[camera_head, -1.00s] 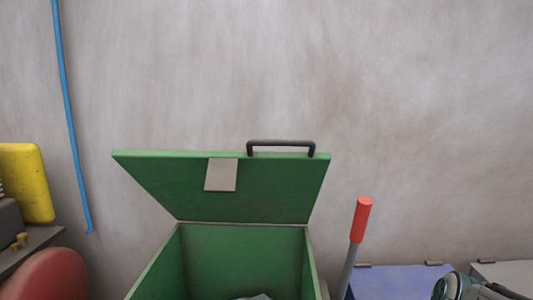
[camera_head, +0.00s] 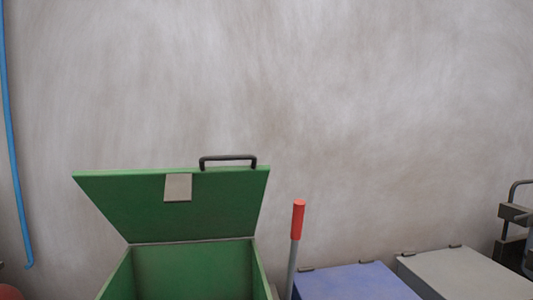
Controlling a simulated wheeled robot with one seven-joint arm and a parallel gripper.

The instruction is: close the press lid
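The green press lid (camera_head: 200,210) stands open in the head camera view, tilted up and back from the rear edge of the green box. It carries a black handle (camera_head: 228,158) on its raised top edge, right of centre. A pale grey plate (camera_head: 178,187) sits on the lid's underside. The open green box (camera_head: 195,268) below is cut off by the bottom of the view, so its contents are hidden. I cannot make out my gripper in this view.
A lever with a red grip (camera_head: 298,219) stands right of the box. A blue-topped box (camera_head: 355,283) and a grey-topped box (camera_head: 465,275) are farther right. Dark equipment (camera_head: 514,213) is at the right edge. A blue hose (camera_head: 14,150) hangs on the wall at left.

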